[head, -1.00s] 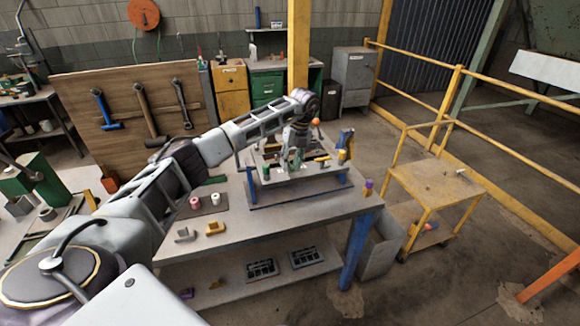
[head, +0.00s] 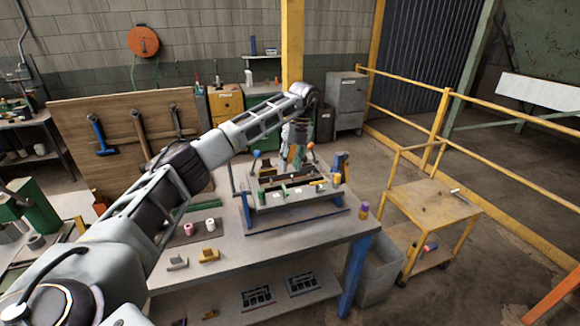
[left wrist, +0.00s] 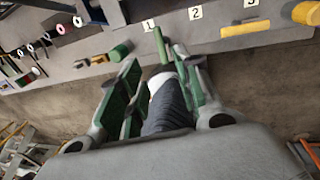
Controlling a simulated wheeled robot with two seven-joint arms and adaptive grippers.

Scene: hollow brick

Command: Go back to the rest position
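My left arm reaches in from the left, over the workbench (head: 250,262). My left gripper (head: 296,160) points down above the rear part of the raised fixture (head: 290,204) on the bench. In the left wrist view its green-padded fingers (left wrist: 157,58) stand apart with a gap between them. A dark, white-topped shape shows through that gap; I cannot tell what it is, but nothing looks clamped. My right gripper is not in view.
Pink and white spools (head: 188,229) and small grey and yellow blocks (head: 209,255) lie on the bench's left part. A purple-topped cylinder (head: 364,210) stands at its right edge. A tool board (head: 115,175) stands behind. A yellow cart (head: 432,204) stands right.

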